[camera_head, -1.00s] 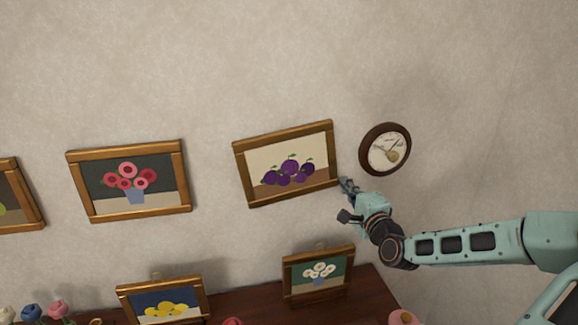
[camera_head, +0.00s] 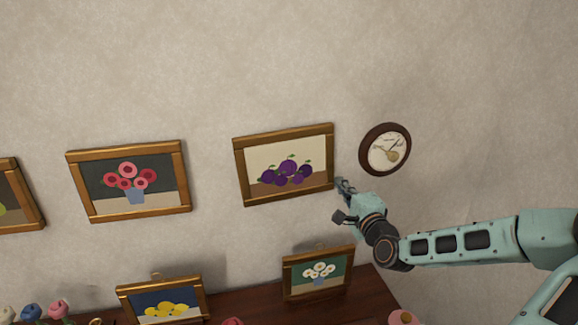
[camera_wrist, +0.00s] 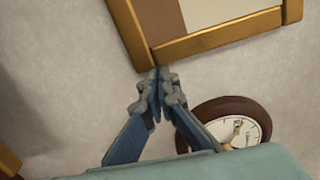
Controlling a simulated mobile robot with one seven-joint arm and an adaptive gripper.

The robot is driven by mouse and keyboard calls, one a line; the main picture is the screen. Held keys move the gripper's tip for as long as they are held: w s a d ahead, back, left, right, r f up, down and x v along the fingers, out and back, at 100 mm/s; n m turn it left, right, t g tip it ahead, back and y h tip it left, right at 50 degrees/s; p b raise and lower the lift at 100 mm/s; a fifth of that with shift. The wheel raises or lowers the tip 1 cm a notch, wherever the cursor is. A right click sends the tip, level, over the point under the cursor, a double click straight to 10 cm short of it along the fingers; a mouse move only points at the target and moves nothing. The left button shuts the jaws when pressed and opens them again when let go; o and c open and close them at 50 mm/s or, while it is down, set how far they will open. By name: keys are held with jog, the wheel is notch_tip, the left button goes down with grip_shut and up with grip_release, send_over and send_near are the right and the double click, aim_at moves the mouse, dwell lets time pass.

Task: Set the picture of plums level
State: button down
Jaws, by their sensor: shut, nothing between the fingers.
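The picture of plums (camera_head: 284,165) hangs on the wall in a gold-brown wooden frame, in the middle right of the head view. Its top edge rises a little to the right, much like the flower picture beside it. My gripper (camera_head: 342,184) is shut and empty at the frame's lower right corner. In the wrist view, my closed fingertips (camera_wrist: 158,76) are close to a corner of the frame (camera_wrist: 215,37). I cannot tell whether they touch it.
A round dial (camera_head: 385,149) hangs right of the plum picture, close above my gripper. A red flower picture (camera_head: 130,181) hangs left. Below, a daisy picture (camera_head: 318,272) and a lemon picture (camera_head: 163,301) stand on a dark wooden shelf (camera_head: 262,308).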

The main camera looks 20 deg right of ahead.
jog(key=shift+a, duration=0.6)
dwell(0.3)
jog(key=shift+d, duration=0.1)
jog(key=shift+s+d, duration=0.1)
jog(key=shift+d, duration=0.9)
jog(key=s+p, duration=0.3)
jog(key=s, duration=0.5)
jog(key=shift+a, duration=0.3)
jog(key=shift+w, duration=0.1)
